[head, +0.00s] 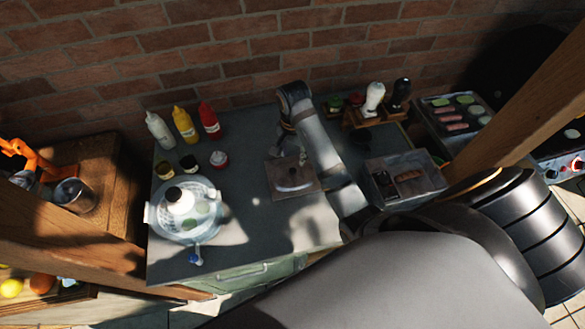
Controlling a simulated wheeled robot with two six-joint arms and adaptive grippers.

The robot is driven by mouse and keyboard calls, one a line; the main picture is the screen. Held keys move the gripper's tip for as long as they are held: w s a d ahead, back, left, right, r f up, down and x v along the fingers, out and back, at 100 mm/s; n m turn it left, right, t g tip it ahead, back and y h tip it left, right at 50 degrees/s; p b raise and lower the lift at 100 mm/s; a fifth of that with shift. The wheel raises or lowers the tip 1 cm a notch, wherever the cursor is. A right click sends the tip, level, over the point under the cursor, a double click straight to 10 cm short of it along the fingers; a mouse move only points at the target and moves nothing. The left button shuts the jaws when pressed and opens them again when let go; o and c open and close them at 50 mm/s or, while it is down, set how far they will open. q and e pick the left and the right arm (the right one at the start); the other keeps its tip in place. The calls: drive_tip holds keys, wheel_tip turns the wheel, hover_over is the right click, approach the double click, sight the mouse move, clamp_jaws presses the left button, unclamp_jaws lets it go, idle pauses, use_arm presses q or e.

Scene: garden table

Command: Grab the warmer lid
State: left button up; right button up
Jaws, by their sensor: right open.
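A square grey-brown lid with a raised handle (307,187), which looks like the warmer lid, lies on the dark table in the middle of the view. My right gripper (290,153) hangs just above the lid's far part, open and empty. It is small and partly shaded, so I cannot tell whether its fingers touch the handle. My right arm hides the area just right of the lid. My left gripper is not in view.
A white round plate (207,232) with a white domed item stands at the left. White, yellow and red bottles (184,125) stand behind it. A grey tray (425,178) with food is at the right, near a wooden post (530,110). The table front centre is clear.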

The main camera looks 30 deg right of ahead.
drive_tip(key=b, duration=0.3)
hover_over(293, 170)
wheel_tip(293, 170, down, 4)
drive_tip(key=shift+f, duration=0.15)
drive_tip(key=shift+w+f, duration=0.15)
drive_tip(key=shift+f, duration=0.1)
wheel_tip(293, 170, down, 5)
drive_tip(key=b, duration=0.4)
drive_tip(key=shift+a+b, duration=0.1)
drive_tip(key=shift+b, duration=0.2)
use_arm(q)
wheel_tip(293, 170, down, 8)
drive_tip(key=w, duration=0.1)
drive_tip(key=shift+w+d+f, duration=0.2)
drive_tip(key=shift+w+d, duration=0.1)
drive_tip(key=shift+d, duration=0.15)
use_arm(e)
drive_tip(key=shift+r, duration=0.2)
drive_tip(key=shift+c, duration=0.6)
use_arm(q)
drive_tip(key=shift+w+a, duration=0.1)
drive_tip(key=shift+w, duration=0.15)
use_arm(e)
clamp_jaws()
